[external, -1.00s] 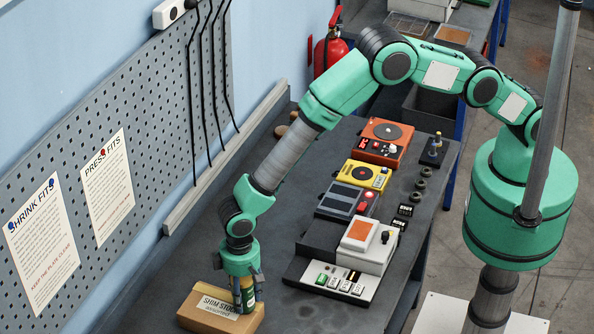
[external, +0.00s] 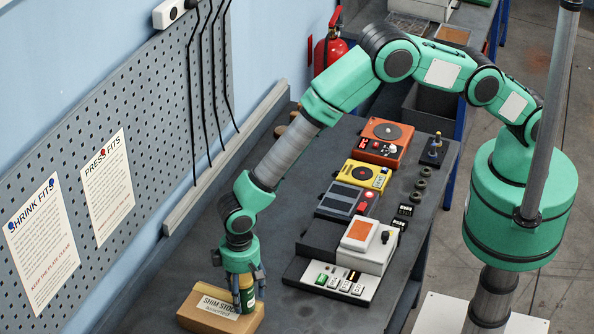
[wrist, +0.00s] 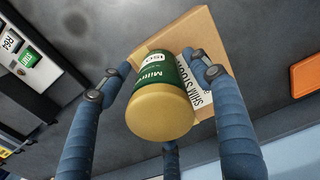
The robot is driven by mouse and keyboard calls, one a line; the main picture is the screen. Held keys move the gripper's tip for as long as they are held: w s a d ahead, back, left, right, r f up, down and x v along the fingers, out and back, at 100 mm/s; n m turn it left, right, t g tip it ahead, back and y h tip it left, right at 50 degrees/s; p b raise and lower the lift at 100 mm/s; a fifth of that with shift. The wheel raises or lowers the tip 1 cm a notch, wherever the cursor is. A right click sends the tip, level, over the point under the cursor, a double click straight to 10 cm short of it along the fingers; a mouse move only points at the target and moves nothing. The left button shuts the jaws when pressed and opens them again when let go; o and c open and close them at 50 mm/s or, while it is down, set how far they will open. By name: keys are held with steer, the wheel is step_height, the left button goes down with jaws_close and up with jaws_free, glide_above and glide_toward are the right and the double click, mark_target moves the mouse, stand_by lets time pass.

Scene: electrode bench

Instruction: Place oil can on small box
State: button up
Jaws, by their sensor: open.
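The oil can (wrist: 161,108), green with a pale yellow top and a white label, stands on the small box. It also shows in the external view (external: 247,298), partly behind my fingers. The small box (external: 212,318) is brown cardboard marked "SHIM STOCK" and sits at the near end of the bench; in the wrist view its flat top (wrist: 192,32) lies under the can. My gripper (external: 249,287) is around the can from above. In the wrist view my gripper (wrist: 160,80) is open, with a finger on each side and a third below. Gaps show beside the can.
A white and grey device (external: 366,247) with switches stands right of the box. A blue-grey unit (external: 347,201), a yellow unit (external: 363,175) and an orange unit (external: 386,141) line the bench beyond it. A pegboard (external: 110,150) rises at left. Bare bench lies between box and devices.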

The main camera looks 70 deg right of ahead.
mark_target(242, 277)
step_height(242, 277, up, 11)
steer(key=shift+f+b, duration=0.1)
steer(key=shift+b, duration=0.75)
stand_by(0.6)
